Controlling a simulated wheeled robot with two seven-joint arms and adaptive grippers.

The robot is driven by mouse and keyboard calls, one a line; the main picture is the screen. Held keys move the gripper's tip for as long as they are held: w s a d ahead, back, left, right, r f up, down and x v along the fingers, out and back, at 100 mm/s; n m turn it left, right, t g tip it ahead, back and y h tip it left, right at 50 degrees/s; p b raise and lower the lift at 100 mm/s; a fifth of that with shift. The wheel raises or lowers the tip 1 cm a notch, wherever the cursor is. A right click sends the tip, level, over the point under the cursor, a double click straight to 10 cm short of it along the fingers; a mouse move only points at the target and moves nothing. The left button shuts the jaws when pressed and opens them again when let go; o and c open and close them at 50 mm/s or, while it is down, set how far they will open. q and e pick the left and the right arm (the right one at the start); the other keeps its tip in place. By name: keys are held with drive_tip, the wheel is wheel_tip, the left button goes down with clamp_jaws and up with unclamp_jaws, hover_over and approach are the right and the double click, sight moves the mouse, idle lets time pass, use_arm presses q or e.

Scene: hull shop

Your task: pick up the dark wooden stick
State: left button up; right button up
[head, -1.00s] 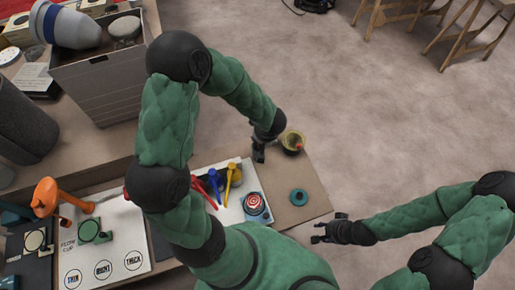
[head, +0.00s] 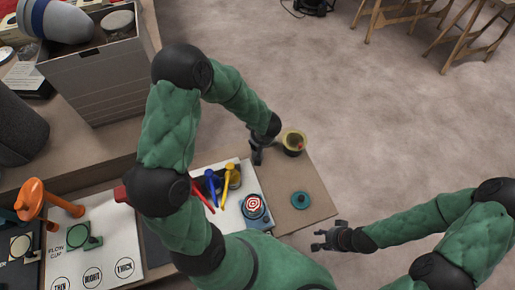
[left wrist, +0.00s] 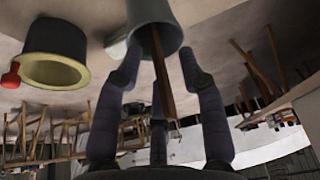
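The dark wooden stick (left wrist: 163,75) shows in the left wrist view. One end is inside the mouth of a grey cup (left wrist: 153,12), and the other end points toward my palm. My left gripper (left wrist: 157,72) has its fingers spread on both sides of the stick, with gaps to it. In the head view my left gripper (head: 257,157) is over the right part of the bench, and I cannot make out the stick there. My right gripper (head: 318,239) is open and empty, off the bench's right edge.
A dark pot with a yellow rim (head: 294,143) stands right of my left gripper; a red knob (left wrist: 11,75) shows by it. A teal ring (head: 300,200), a red-and-white target (head: 254,206) and coloured handles (head: 228,183) lie nearby. Open floor is to the right.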

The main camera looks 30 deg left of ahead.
use_arm(q)
clamp_jaws()
drive_tip(key=shift+r, duration=0.15)
